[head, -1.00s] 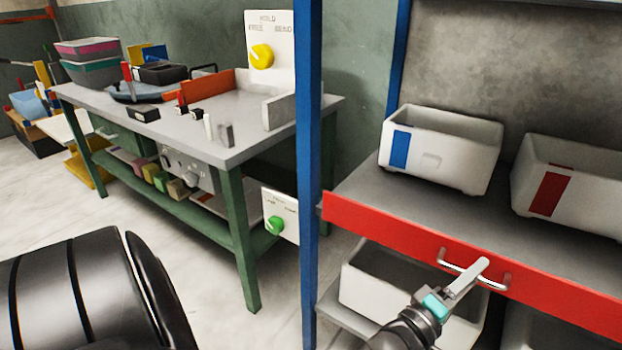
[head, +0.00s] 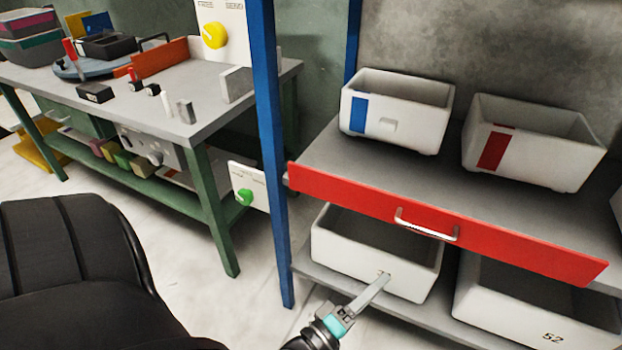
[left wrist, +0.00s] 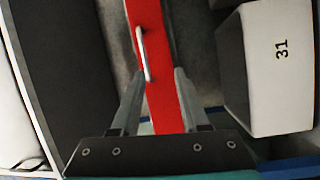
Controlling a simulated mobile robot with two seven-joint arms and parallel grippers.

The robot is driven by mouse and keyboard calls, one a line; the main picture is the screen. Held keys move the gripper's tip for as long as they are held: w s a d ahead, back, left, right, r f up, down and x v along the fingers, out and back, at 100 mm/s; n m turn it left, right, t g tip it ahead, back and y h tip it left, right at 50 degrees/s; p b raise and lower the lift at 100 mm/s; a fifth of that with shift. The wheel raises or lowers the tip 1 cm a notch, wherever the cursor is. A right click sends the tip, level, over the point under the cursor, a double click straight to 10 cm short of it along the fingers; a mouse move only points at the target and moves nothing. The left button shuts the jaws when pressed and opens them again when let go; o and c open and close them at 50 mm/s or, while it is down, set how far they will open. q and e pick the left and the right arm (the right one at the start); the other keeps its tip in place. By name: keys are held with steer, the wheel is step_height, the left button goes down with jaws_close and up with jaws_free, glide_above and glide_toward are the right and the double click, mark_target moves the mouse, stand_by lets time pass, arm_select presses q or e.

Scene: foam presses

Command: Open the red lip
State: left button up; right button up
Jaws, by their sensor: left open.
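The red lip (head: 500,237) is a long red board along the front edge of the upper shelf. A silvery bar handle (head: 427,225) is fixed to its face. In the left wrist view the lip (left wrist: 158,60) runs between my finger lines, with the handle (left wrist: 144,50) on its left side. My left gripper (head: 383,278) is open and empty. In the head view it appears below and left of the handle, in front of a lower white bin, and apart from the handle. My right gripper is not in view.
White bins with a blue label (head: 398,108) and a red label (head: 540,150) stand on the upper shelf. Lower bins (head: 335,250) sit beneath the lip. A blue post (head: 270,150) stands left of the shelf. A grey-topped workbench (head: 190,85) is farther left.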

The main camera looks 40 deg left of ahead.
arm_select(q)
steer(key=s+f+m+g+y+p, duration=0.1)
steer(key=s+f+m+g+p, duration=1)
steer(key=s+f, duration=0.5)
steer(key=shift+s+a+f+g+p, duration=0.2)
steer(key=shift+s+g+p, duration=0.3)
steer(key=shift+p, duration=0.55)
